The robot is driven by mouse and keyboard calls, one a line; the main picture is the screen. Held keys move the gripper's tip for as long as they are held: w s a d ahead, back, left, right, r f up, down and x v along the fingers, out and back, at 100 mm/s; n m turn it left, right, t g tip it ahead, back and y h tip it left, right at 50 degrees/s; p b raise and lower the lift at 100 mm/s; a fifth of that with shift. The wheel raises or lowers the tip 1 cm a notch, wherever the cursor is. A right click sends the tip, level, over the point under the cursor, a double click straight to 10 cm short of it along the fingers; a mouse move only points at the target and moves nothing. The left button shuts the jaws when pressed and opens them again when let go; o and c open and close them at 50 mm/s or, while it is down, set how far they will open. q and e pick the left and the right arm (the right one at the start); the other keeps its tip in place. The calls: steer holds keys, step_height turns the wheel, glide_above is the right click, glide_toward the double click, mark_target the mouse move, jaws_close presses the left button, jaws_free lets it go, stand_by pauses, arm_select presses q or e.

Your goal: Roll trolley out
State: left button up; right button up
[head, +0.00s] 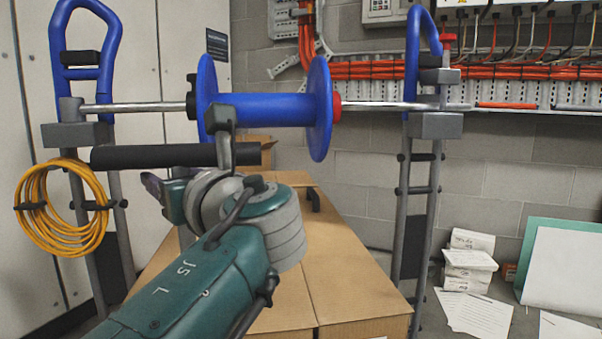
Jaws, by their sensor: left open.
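The trolley has two grey uprights with blue loop handles, the left one (85,60) and the right one (413,45). A steel rod between them carries a blue reel (265,109). A black padded bar (150,156) runs crosswise in front, with a grey bracket above it. My left arm rises from the lower left, and its wrist is just below the bar. My left gripper (160,190) is open, mostly hidden behind the wrist. I cannot tell whether it touches the bar. My right gripper is out of view.
Long cardboard boxes (345,270) lie between the uprights. A yellow cable coil (60,208) hangs on the left upright. Panels (20,120) stand close on the left. Right are a block wall, an orange cable tray (520,72), white boxes (468,262), papers and a leaning green-and-white board (562,268).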

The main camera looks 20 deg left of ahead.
arm_select(q)
steer(key=shift+c, duration=0.2)
jaws_close()
steer(key=shift+f, duration=0.1)
stand_by(1.0)
